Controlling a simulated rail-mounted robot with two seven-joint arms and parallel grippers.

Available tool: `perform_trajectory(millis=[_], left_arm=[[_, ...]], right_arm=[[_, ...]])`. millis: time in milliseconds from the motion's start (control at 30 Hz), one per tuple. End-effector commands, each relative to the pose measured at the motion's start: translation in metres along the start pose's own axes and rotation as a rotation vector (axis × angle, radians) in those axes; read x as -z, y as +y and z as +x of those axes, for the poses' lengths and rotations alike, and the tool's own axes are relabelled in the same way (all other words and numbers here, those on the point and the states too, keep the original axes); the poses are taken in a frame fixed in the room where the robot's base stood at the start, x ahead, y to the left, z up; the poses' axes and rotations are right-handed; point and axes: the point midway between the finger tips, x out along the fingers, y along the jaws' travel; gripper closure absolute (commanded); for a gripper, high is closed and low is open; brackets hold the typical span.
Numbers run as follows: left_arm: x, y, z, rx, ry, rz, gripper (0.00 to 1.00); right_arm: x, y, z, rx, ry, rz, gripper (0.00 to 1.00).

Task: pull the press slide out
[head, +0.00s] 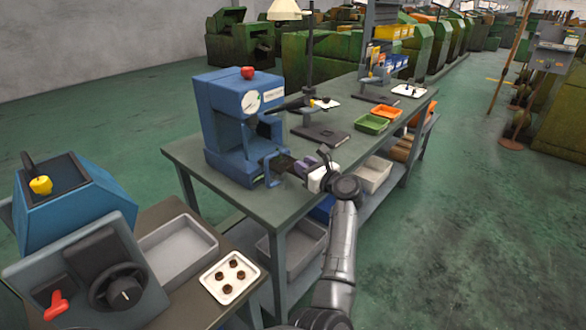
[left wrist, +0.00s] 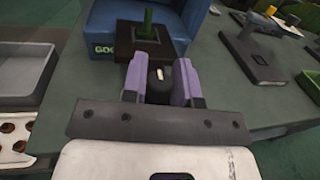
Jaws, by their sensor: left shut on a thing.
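The blue press (head: 225,125) stands on the green-grey workbench, with a round dial on its front and a red button on top. The press slide is a dark plate (left wrist: 132,40) with a green upright piece on it, partly outside the blue body. My left gripper (head: 308,164) is at the front of the press. In the left wrist view its two purple fingers (left wrist: 160,80) are shut around the slide's black knob (left wrist: 159,72), one on each side. How far the slide goes back inside the press is hidden. My right gripper is out of view.
Dark stands (head: 320,135) are on the bench beyond the press. Green (head: 371,124) and orange (head: 388,111) trays lie farther along. A blue machine with a handwheel (head: 118,288), a grey bin (head: 178,252) and a white tray (head: 245,287) of dark parts are at the near left. Open floor lies right.

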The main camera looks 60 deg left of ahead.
Motion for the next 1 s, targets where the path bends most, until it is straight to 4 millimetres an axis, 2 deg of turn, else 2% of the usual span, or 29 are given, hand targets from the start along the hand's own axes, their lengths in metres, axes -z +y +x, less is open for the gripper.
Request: perform_trajectory(millis=[100, 200, 500, 533, 767, 1000], left_arm=[[0.005, -0.002, -0.016, -0.002, 0.007, -0.002, 1.00], [0.004, -0.003, -0.022, -0.003, 0.006, -0.002, 1.00], [0.003, -0.003, -0.024, -0.002, 0.005, 0.000, 1.00], [0.003, -0.003, -0.024, -0.002, 0.005, 0.000, 0.72], [0.002, -0.003, -0.024, -0.002, 0.004, -0.001, 0.50], [0.002, -0.003, -0.024, -0.003, 0.004, -0.001, 0.49]], right_arm=[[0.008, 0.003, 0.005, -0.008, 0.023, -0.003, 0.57], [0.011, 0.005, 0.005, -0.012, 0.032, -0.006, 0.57], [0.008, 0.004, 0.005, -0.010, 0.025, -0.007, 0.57], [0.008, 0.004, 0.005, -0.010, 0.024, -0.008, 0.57], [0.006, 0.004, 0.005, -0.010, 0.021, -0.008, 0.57], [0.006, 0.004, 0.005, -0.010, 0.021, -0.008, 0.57]])
